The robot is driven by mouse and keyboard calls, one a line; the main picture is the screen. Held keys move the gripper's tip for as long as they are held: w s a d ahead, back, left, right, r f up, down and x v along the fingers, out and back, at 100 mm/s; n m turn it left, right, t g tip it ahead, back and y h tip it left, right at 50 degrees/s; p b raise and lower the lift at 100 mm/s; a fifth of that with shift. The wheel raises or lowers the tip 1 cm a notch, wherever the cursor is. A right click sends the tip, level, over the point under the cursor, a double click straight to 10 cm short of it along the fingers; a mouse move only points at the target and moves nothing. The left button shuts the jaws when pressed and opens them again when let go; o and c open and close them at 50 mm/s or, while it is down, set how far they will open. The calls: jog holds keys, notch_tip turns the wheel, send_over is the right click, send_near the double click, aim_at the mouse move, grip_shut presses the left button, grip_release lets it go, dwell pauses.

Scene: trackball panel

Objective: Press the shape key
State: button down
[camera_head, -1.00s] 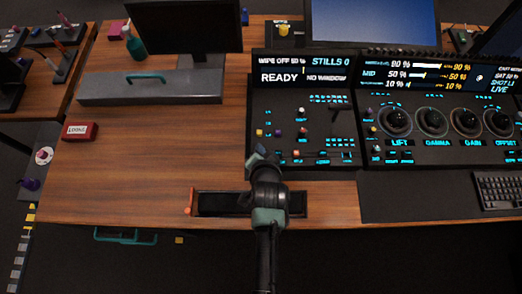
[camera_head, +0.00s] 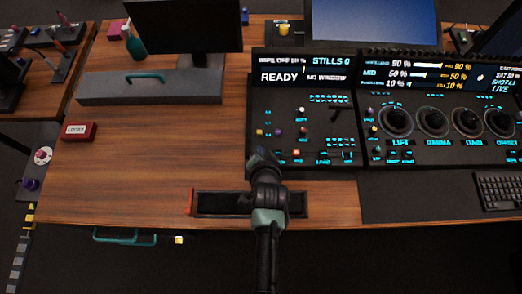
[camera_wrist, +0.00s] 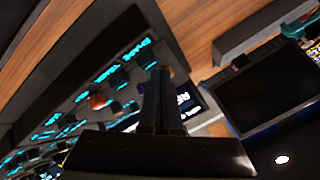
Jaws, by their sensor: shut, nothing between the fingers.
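The control panel (camera_head: 320,135) with cyan-lit keys and a READY display stands at the desk's middle. Its key labels are too small to read, so I cannot tell which one is the shape key. My gripper (camera_head: 262,156) is over the panel's lower left edge and hides part of it. In the wrist view my gripper (camera_wrist: 157,75) is shut and empty, pointing across the panel (camera_wrist: 85,75) with rows of lit keys. I cannot tell whether the fingertips touch the panel.
Small coloured knobs stand on the panel, among them a purple one (camera_head: 278,132). A second panel with large dials (camera_head: 433,121) adjoins on the right. A dark tray (camera_head: 222,204) lies below my wrist.

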jog(key=shift+f+b, duration=0.4)
jog(key=shift+f, duration=0.15)
dwell(0.6)
jog(key=shift+r, duration=0.1)
jog(key=shift+r+p, duration=0.85)
jog(key=shift+p, duration=0.1)
notch_tip(320, 180, up, 5)
jog(key=p, duration=0.4)
jog(key=shift+p, duration=0.4)
